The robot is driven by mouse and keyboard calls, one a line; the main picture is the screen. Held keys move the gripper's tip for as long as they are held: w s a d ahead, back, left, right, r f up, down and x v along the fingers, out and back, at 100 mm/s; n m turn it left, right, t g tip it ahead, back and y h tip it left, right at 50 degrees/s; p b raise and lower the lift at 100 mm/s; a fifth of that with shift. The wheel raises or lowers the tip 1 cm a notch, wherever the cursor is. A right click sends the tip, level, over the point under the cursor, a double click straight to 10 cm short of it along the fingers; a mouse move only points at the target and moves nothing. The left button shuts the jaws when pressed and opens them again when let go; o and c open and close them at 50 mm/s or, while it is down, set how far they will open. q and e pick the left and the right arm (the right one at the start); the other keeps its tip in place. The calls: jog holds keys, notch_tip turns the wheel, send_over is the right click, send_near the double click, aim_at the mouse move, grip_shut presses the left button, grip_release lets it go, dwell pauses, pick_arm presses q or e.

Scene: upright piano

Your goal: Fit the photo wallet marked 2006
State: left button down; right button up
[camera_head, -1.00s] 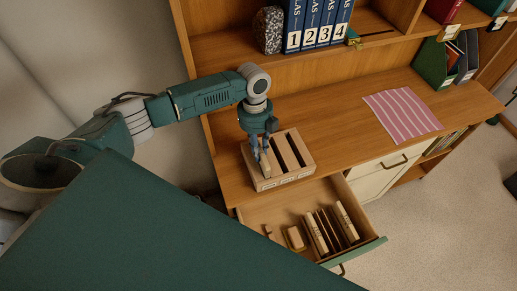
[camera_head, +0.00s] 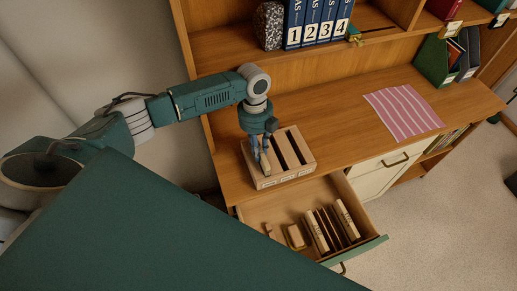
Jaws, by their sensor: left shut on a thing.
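My left gripper (camera_head: 261,157) is over the left part of a wooden slotted holder (camera_head: 296,173) on the desk. It is shut on a thin pale photo wallet (camera_head: 264,168), which stands upright at the holder's leftmost slot. The fingers hide much of the wallet, and its marking cannot be read. How deep it sits in the slot is hard to tell. Two dark slots to its right look empty. Small labels run along the holder's front, too small to read. My right gripper is not in view.
An open drawer (camera_head: 262,212) below holds several upright pale wallets (camera_head: 317,231) and a small block (camera_head: 295,236). A pink striped cloth (camera_head: 403,109) lies on the desk. Numbered blue binders (camera_head: 312,24) and a speckled stone-like object (camera_head: 269,26) stand on the shelf behind.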

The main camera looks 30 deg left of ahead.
pick_arm(q)
jog(key=c, duration=1.5)
grip_release()
jog(key=r, duration=0.7)
jog(key=shift+w+a+r, duration=0.25)
jog(key=shift+w+a, duration=0.1)
jog(key=shift+a, duration=0.05)
